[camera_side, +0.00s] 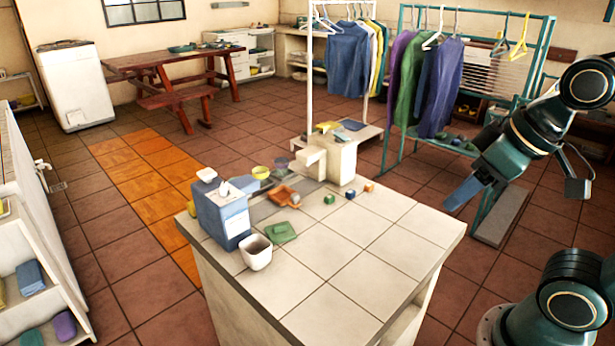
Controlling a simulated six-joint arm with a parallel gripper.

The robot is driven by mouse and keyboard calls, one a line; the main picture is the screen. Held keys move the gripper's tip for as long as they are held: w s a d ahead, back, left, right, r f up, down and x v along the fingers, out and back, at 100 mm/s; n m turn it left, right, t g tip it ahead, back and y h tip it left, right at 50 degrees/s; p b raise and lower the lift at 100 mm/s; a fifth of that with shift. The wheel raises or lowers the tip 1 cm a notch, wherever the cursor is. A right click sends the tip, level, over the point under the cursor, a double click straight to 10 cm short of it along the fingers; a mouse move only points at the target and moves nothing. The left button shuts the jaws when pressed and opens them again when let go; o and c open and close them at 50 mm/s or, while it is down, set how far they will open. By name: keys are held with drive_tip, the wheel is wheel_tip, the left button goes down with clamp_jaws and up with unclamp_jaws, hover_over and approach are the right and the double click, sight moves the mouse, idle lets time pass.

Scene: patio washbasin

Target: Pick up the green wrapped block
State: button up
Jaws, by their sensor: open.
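A small green block (329,198) sits on the tiled counter top (365,265), at the left of a short row of small blocks. A flat green piece (281,231) lies nearer the front left of the counter, beside a white cup; I cannot tell whether it is wrapped. My gripper (468,190) is at the right, in the air beyond the counter's right edge and well apart from both green things.
A blue block (351,194) and an orange-and-white block (369,187) stand right of the green block. A blue box (221,214), white cup (256,252) and orange dish (284,196) crowd the left. The counter's front and right are clear. Clothes racks stand behind.

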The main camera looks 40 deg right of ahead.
drive_tip(key=w+d+r, duration=0.2)
drive_tip(key=w, duration=0.8)
drive_tip(key=g, duration=0.1)
hover_over(330, 196)
drive_tip(key=s, duration=0.3)
drive_tip(key=f, duration=2.7)
drive_tip(key=shift+s+a, duration=0.2)
drive_tip(key=shift+a, duration=0.05)
drive_tip(key=shift+w+f, duration=0.3)
drive_tip(key=shift+f, duration=0.3)
drive_tip(key=shift+f, duration=0.1)
drive_tip(key=shift+x, duration=2.5)
drive_tip(key=shift+d, duration=0.15)
